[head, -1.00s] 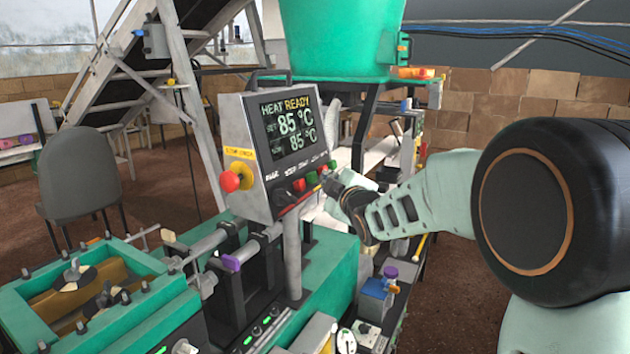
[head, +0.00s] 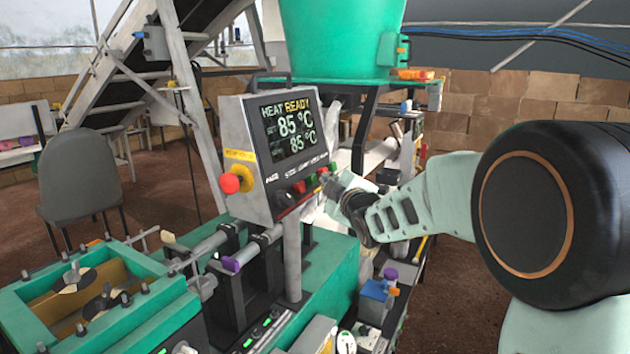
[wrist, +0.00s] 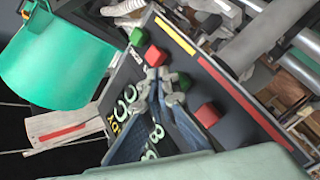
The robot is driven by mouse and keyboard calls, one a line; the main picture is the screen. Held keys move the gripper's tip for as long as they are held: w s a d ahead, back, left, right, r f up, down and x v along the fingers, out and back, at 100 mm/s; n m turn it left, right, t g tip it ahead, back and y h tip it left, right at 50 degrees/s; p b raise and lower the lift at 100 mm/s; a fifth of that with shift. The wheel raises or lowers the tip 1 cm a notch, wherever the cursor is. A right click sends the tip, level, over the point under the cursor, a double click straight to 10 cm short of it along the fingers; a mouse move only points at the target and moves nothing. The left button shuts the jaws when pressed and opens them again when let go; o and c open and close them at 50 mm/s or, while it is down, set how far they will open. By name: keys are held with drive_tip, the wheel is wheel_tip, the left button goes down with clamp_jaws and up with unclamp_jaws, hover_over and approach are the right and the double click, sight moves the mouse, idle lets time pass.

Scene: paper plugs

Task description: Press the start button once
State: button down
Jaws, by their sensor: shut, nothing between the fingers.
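A grey control box (head: 262,185) carries a lit screen (head: 289,130) reading HEAT READY and 85 °C twice. Below the screen is a row of buttons with small labels I cannot read surely, so I cannot tell which is start. A red button (head: 299,187) and a green button (head: 312,181) show near my gripper (head: 328,181). In the wrist view, a red button (wrist: 207,114), another red button (wrist: 154,55) and a green button (wrist: 137,36) surround my gripper (wrist: 165,84). It is shut and empty, close in front of the panel; contact is unclear. Its fingers partly hide the row.
A red mushroom knob (head: 230,183) on a yellow base sits on the box's left side. The green machine (head: 335,262) lies below, and a green hopper (head: 340,40) stands behind.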

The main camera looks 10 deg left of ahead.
drive_tip(key=shift+a+f+b, duration=0.15)
drive_tip(key=shift+b, duration=0.2)
drive_tip(key=shift+w+a+b, duration=0.15)
drive_tip(key=shift+a+b, duration=0.1)
drive_tip(key=shift+b, duration=0.1)
drive_tip(key=shift+w+a+f+b, duration=0.1)
drive_tip(key=shift+w+a+b, duration=0.05)
drive_tip(key=shift+a+b, duration=0.4)
idle(0.9)
drive_tip(key=shift+d, duration=0.15)
drive_tip(key=shift+s+d+r, duration=0.15)
drive_tip(key=shift+d, duration=0.25)
drive_tip(key=shift+s+d+r, duration=0.1)
drive_tip(key=shift+s+d, duration=0.05)
drive_tip(key=shift+d, duration=0.2)
drive_tip(key=shift+d, duration=0.1)
drive_tip(key=d, duration=0.1)
drive_tip(key=s+d+p, duration=0.1)
drive_tip(key=d, duration=0.1)
drive_tip(key=d+r, duration=0.1)
drive_tip(key=shift+s+d+r, duration=0.1)
drive_tip(key=shift+s+d, duration=0.1)
drive_tip(key=shift+s, duration=0.15)
